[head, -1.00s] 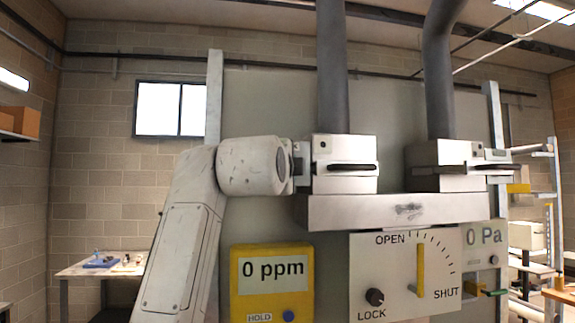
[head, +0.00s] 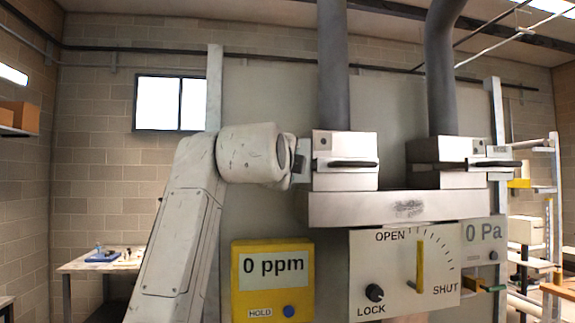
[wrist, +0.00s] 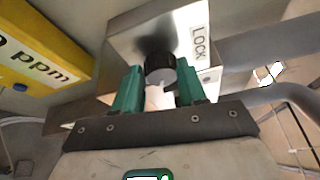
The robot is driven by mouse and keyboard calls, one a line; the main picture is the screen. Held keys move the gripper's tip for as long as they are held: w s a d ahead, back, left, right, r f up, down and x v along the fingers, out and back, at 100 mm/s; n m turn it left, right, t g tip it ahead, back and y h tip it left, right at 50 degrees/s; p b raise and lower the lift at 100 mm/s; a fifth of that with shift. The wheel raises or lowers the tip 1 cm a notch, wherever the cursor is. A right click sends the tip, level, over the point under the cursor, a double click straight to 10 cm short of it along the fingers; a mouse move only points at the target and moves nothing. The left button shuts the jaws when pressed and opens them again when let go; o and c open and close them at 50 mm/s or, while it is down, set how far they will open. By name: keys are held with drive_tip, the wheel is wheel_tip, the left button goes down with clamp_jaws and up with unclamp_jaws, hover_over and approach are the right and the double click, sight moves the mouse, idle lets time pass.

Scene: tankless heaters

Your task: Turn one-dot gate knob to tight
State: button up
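In the wrist view, a round black knob (wrist: 160,68) sits on a bare metal box face (wrist: 135,38) beside a sideways LOCK label (wrist: 200,42). My gripper (wrist: 160,80) has its green fingers on either side of the knob, close to it; whether they press on it is unclear. In the head view, the left gate box (head: 345,148) has one small dark spot at its upper left. A right gate box (head: 438,150) stands beside it. A black LOCK knob (head: 374,293) is on the panel below. My gripper's fingers are hidden in the head view.
A yellow 0 ppm meter (head: 275,298) is left of the white panel (head: 400,270), whose yellow lever (head: 420,266) stands upright between OPEN and SHUT. Grey pipes (head: 333,70) rise above the boxes. A table (head: 80,268) stands far left.

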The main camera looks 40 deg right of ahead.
drive_tip(key=o, duration=0.4)
drive_tip(key=shift+c, duration=0.2)
drive_tip(key=b+v, duration=0.3)
drive_tip(key=v, duration=0.8)
drive_tip(key=shift+b, duration=0.35)
drive_tip(key=shift+d, duration=0.1)
